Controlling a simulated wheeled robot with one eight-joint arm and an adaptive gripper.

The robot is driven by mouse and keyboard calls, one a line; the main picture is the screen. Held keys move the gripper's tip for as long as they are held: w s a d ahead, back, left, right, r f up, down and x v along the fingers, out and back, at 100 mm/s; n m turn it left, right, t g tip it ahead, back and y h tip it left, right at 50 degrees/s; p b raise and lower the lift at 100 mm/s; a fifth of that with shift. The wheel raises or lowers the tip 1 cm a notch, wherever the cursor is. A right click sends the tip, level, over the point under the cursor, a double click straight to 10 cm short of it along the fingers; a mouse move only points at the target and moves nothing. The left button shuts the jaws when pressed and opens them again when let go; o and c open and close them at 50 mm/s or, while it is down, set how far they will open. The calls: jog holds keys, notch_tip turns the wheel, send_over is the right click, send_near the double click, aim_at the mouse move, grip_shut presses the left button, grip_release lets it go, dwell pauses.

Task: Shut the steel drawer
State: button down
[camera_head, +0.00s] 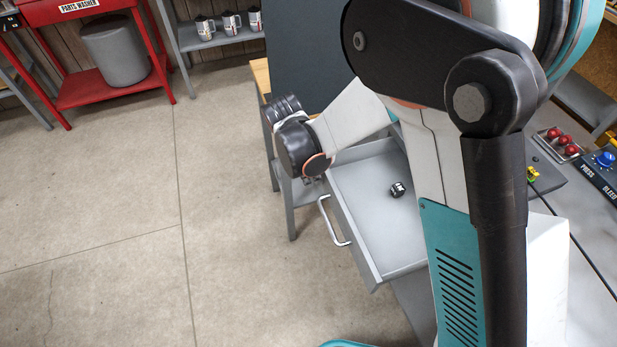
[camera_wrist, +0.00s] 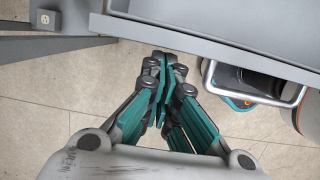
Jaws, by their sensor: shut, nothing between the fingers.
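The steel drawer (camera_head: 385,228) stands open in the head view, a grey tray pulled out from the grey bench. Its silver bar handle (camera_head: 341,232) is on the front panel. In the wrist view the grey drawer panel (camera_wrist: 200,42) runs across the top, with the handle (camera_wrist: 252,92) at the right. My gripper (camera_wrist: 166,58) is shut and empty, its fingertips close to the panel's lower edge and left of the handle. I cannot tell whether they touch it. In the head view my wrist hangs at the drawer's far left corner, and the fingers are hidden.
A small black part (camera_head: 397,190) with a white mark lies in the drawer. A red parts washer (camera_head: 110,88) and a shelf with several metal mugs (camera_head: 205,27) stand at the back left. The bench at right carries red and blue buttons (camera_head: 605,158). The floor at left is clear.

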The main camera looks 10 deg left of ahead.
jog(key=shift+d, duration=0.1)
jog(key=w+d, duration=0.4)
jog(key=d, duration=0.2)
jog(key=w+d, duration=0.4)
jog(key=d, duration=0.3)
jog(key=w+d+b, duration=0.1)
jog(key=w+d, duration=0.3)
jog(key=d, duration=0.2)
jog(key=shift+w+d, duration=0.1)
jog(key=shift+d, duration=0.2)
